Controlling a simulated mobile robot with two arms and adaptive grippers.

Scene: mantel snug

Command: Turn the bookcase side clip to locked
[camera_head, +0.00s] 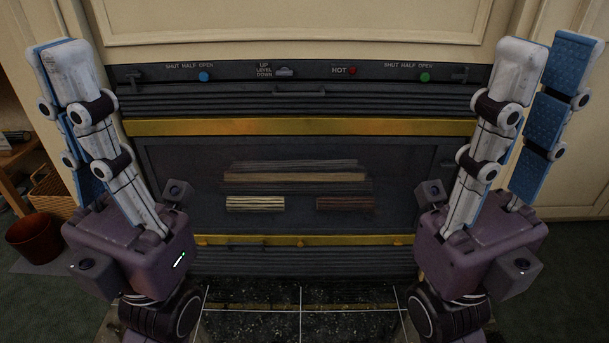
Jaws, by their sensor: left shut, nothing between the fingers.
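My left gripper (62,52) points up at the left, its white and blue fingers close together with nothing between them. My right gripper (548,55) points up at the right, its white finger apart from its blue-padded finger, with nothing between them. No label reading locked is legible, so I cannot tell which is the bookcase side clip. Neither gripper touches a lever.
A wooden shelf unit (12,150) with a wicker basket (48,190) stands at the left edge, a red-brown bucket (38,238) below. The stove's panel (185,165) shows logs. A black tiled hearth (260,325) lies in front. A slider (284,72) and red HOT knob (353,70) sit at top.

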